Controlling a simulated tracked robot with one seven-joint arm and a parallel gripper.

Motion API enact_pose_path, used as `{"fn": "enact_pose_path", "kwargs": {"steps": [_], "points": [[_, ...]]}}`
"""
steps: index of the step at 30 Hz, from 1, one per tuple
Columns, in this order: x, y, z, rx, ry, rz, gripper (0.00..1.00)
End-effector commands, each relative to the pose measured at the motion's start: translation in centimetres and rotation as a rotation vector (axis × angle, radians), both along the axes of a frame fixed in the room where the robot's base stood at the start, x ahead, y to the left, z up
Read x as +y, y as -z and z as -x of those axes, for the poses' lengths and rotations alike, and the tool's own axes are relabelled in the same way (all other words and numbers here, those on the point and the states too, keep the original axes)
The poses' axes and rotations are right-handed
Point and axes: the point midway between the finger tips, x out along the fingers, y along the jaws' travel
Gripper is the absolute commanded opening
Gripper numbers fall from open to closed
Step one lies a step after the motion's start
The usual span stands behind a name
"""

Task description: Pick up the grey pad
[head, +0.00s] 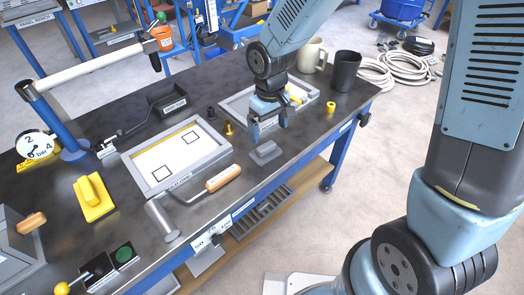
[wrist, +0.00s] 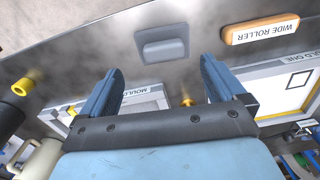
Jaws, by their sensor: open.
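The grey pad (head: 265,153) is a small block with a raised top, lying on the dark bench top near its front edge. In the wrist view the grey pad (wrist: 162,48) shows ahead of the fingertips, about in line with the gap between them. My gripper (head: 268,124) points down over the bench, a little behind the pad in the head view. In the wrist view the blue fingers of my gripper (wrist: 162,70) are spread apart with nothing between them. The pad looks clear of the fingers.
A wide roller with a wooden handle (head: 222,179) and a framed board (head: 139,169) lie left of the pad. A second frame (head: 237,103) is behind my gripper. Bare bench surrounds the pad.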

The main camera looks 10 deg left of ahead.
Motion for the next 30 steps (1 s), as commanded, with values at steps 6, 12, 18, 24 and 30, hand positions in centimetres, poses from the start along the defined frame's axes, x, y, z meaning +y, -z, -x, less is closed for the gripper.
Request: {"fn": "enact_pose_path", "kwargs": {"steps": [6, 12, 18, 24, 30], "points": [[0.0, 1.5, 0.0, 0.0, 0.0, 0.0, 0.97], [0.3, 3.0, 0.0, 0.002, -0.001, 0.001, 0.97], [0.7, 5.4, -0.1, 0.002, 0.001, 0.001, 0.97], [0.7, 6.7, -0.2, -0.001, 0.0, -0.001, 0.97], [0.7, 6.7, -0.2, -0.001, 0.001, -0.001, 0.97]]}}
